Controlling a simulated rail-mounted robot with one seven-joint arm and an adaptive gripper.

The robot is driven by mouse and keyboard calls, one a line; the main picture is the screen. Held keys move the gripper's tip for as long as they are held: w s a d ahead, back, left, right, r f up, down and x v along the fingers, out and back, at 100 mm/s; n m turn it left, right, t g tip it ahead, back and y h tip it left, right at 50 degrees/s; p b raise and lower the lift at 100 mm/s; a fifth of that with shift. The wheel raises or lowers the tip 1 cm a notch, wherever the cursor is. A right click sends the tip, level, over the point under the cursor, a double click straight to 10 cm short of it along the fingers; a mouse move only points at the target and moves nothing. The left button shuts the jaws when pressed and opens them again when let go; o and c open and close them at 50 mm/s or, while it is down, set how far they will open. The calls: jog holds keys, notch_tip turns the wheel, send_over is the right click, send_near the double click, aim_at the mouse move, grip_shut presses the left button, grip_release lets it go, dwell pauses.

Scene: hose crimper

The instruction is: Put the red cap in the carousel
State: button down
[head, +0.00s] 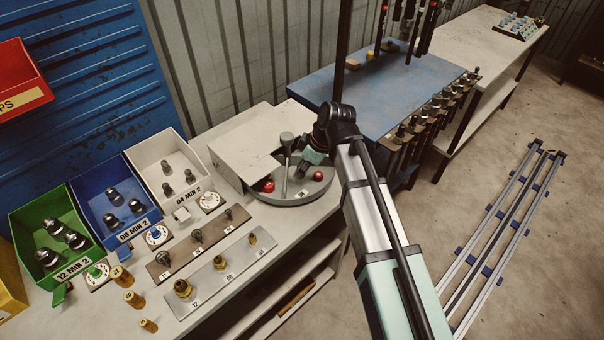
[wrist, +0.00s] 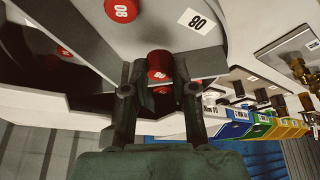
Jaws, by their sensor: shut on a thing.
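The carousel (head: 298,199) is a round grey tray on the bench, partly under a pale cover plate. It fills the top of the wrist view (wrist: 165,28). My gripper (head: 306,164) is low over its right half. In the wrist view my gripper (wrist: 158,82) is shut on a red cap (wrist: 160,65) marked 08, held between the fingertips. Whether this cap touches the carousel I cannot tell. Another red cap marked 08 (wrist: 122,10) lies on the carousel. In the head view red caps show at the left (head: 268,186) and right (head: 318,176) of the carousel.
A grey-knobbed lever (head: 286,150) stands upright close left of my gripper. The pale cover plate (head: 232,143) lies behind it. Green, blue (head: 117,208) and white bins of fittings and plates with brass fittings (head: 220,264) are at the left. A blue table (head: 375,85) stands behind.

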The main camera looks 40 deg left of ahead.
aim_at(302, 183)
jog(key=shift+f+p, duration=0.35)
jog(key=shift+f, duration=1.25)
jog(key=shift+f, duration=0.15)
jog(key=c, duration=0.9)
grip_release()
jog(key=shift+c, duration=0.2)
jog(key=b+v, duration=0.2)
jog(key=v, duration=1)
jog(key=shift+b, duration=0.4)
